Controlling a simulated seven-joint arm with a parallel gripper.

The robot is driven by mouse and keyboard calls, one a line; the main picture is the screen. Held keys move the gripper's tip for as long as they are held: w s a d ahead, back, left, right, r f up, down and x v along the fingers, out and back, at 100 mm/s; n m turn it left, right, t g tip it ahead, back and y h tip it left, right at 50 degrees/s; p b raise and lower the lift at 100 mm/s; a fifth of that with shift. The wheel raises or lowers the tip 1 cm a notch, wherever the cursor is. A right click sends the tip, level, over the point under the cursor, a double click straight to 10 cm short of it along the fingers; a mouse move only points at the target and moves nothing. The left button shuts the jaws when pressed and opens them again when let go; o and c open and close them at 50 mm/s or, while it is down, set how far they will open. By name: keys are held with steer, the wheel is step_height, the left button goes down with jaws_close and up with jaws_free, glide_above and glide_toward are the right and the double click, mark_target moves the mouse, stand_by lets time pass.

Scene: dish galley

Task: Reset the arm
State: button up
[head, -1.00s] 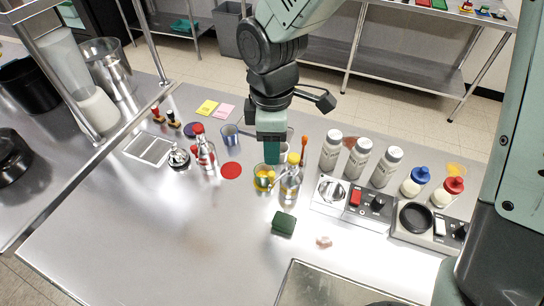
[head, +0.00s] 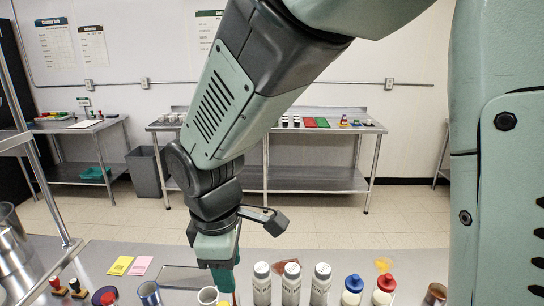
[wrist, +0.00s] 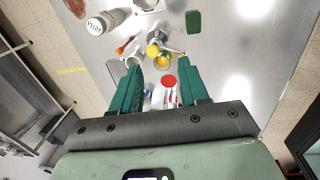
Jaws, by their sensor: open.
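My gripper (wrist: 158,88) is open in the wrist view, with its two green fingers apart and nothing held between them. It is above the steel counter and points down at it. Whether the fingers touch anything there is hard to tell.
Below the gripper the wrist view shows a yellow-topped bottle (wrist: 153,50), a red disc (wrist: 169,81) and a green sponge (wrist: 193,22). White bottles (head: 291,283) stand to the right in the head view. Sticky notes (head: 121,265) lie left.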

steer(key=s+d+r+m+t, duration=0.2)
steer(key=s+d+r+m, duration=0.3)
steer(key=d, duration=0.5)
steer(key=s+d+r+m+t, duration=0.2)
steer(key=s+d+r+m, duration=0.2)
steer(key=d+r+m, duration=0.5)
steer(key=m, duration=0.3)
steer(key=shift+s+d+m, duration=0.3)
steer(key=shift+s+d, duration=0.05)
steer(key=shift+s, duration=0.05)
